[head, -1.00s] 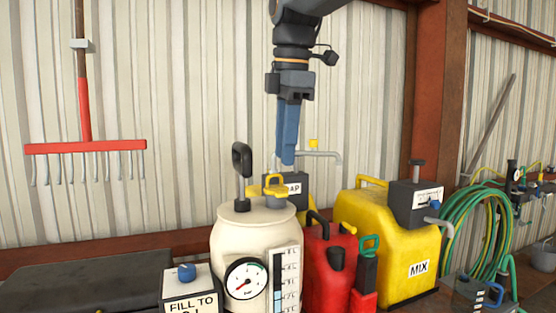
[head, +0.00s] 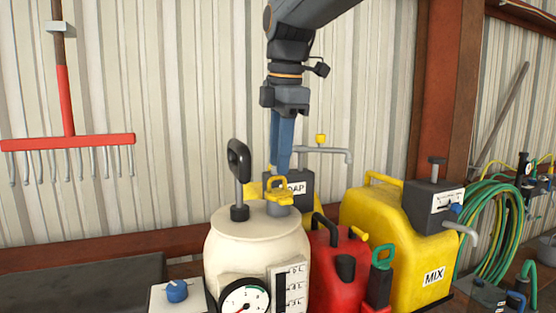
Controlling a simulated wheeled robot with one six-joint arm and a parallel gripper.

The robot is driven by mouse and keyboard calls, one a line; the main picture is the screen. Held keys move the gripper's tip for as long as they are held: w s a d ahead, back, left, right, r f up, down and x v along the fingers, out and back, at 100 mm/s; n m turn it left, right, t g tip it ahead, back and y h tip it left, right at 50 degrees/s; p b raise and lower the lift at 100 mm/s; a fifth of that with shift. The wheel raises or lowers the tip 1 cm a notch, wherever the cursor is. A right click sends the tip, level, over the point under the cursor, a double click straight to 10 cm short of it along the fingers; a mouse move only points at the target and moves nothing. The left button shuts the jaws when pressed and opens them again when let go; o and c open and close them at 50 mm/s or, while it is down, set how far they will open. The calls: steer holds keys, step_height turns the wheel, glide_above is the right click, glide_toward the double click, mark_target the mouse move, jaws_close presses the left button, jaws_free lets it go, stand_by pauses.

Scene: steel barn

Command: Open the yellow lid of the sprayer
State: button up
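The sprayer (head: 255,240) is a cream tank at the lower middle of the head view. It has a black pump handle (head: 239,178), a round pressure gauge (head: 245,299) and a level scale on its front. Its yellow lid (head: 279,194) sits on a grey neck at the top right of the tank and looks closed. My gripper (head: 281,170) points down with its blue fingers just above the lid. The fingers overlap in this view, so their gap is hidden. Whether the fingertips touch the lid is unclear.
A red can (head: 332,270) stands right of the sprayer, then a yellow MIX container (head: 385,230). A soap container with a grey tap (head: 326,151) stands behind. A box with a blue knob (head: 177,291) is at front left. The dark surface (head: 80,285) at left is clear.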

steer(key=shift+w+f, duration=0.15)
steer(key=shift+f, duration=0.85)
jaws_close()
stand_by(0.8)
